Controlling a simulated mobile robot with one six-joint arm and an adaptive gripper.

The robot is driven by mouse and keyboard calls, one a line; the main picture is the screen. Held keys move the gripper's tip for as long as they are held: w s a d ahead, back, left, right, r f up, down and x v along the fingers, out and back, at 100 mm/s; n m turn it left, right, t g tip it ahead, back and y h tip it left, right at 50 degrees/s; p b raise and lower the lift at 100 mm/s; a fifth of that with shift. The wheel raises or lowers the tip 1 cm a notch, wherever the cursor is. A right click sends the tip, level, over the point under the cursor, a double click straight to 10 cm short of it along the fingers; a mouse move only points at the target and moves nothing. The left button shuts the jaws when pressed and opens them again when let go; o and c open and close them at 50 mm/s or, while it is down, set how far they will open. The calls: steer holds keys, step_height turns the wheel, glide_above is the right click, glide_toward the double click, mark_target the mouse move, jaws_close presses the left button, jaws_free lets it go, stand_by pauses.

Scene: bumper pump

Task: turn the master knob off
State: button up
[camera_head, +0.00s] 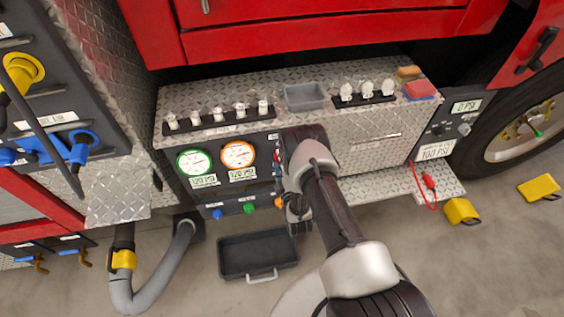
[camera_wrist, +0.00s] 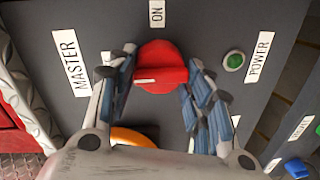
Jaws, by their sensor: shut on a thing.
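The red master knob (camera_wrist: 162,70) sits on the dark panel in the wrist view, between the white MASTER label (camera_wrist: 70,62) and a green button (camera_wrist: 234,61). The ON label (camera_wrist: 157,13) lies above it. Its raised bar lies roughly level across the picture, with a small pale mark at its left end. My gripper (camera_wrist: 164,62) has a finger on each side of the knob and is shut on it.
The pump panel has a green gauge (camera_head: 194,162) and an orange gauge (camera_head: 238,155) left of my arm. A grey bin (camera_head: 305,96) stands on the ledge above. A black tray (camera_head: 258,254) and a grey hose (camera_head: 168,270) are on the floor below. The POWER label (camera_wrist: 258,57) is right of the green button.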

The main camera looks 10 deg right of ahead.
steer(key=shift+w+d+r, duration=0.15)
steer(key=shift+w+r, duration=0.1)
steer(key=shift+r, duration=0.15)
steer(key=o, duration=0.8)
steer(key=shift+o, duration=1.1)
steer(key=shift+s+f, duration=0.15)
steer(key=shift+f, duration=0.05)
steer(key=shift+s, duration=0.1)
steer(key=s, duration=0.7)
steer(key=shift+s+r, duration=0.15)
steer(key=shift+r, duration=0.1)
